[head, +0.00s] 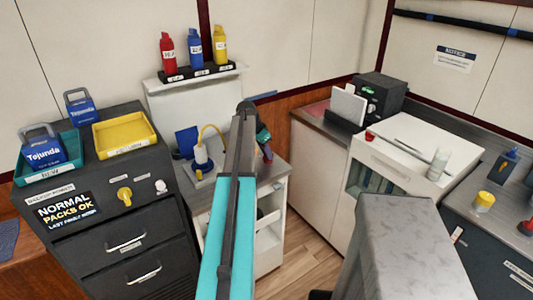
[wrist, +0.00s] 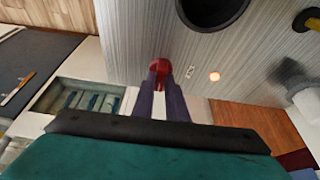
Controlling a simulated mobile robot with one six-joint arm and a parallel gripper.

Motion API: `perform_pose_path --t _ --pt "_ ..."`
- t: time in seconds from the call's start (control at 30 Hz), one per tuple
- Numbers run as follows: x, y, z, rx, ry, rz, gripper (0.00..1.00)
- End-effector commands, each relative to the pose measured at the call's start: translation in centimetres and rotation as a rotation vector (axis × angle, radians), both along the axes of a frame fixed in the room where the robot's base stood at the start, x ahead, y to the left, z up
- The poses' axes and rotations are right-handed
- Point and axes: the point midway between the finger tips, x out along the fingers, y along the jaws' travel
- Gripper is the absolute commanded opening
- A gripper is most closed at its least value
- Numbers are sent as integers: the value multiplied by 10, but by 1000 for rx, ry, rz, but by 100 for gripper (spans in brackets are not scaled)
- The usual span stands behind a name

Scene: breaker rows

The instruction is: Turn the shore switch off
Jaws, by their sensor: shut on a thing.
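In the wrist view, my gripper (wrist: 160,90) has its two purple fingers shut on a small red switch handle (wrist: 160,66). The handle stands on a grey brushed panel (wrist: 125,35). The label is too small to read, so I cannot confirm that this is the shore switch. In the head view, my gripper (head: 268,155) shows partly behind my arm, and the red handle cannot be made out there.
A dark round opening (wrist: 212,6) lies above the handle. The dark cabinet (head: 120,245) at left carries a yellow knob (head: 124,196), a yellow tray (head: 122,135) and blue packs. Three bottles stand on a back shelf (head: 200,76). A white worktop (head: 410,150) stands at right.

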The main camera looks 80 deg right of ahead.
Motion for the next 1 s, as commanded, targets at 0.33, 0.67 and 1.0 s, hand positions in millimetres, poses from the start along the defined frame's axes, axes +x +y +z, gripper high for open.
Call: perform_pose_path --t 0.33,0.67,1.0 --pt "-2 1 0 -3 1 158 0" --pt "-4 2 0 -4 0 407 0" --pt "-6 2 1 -4 1 672 0"
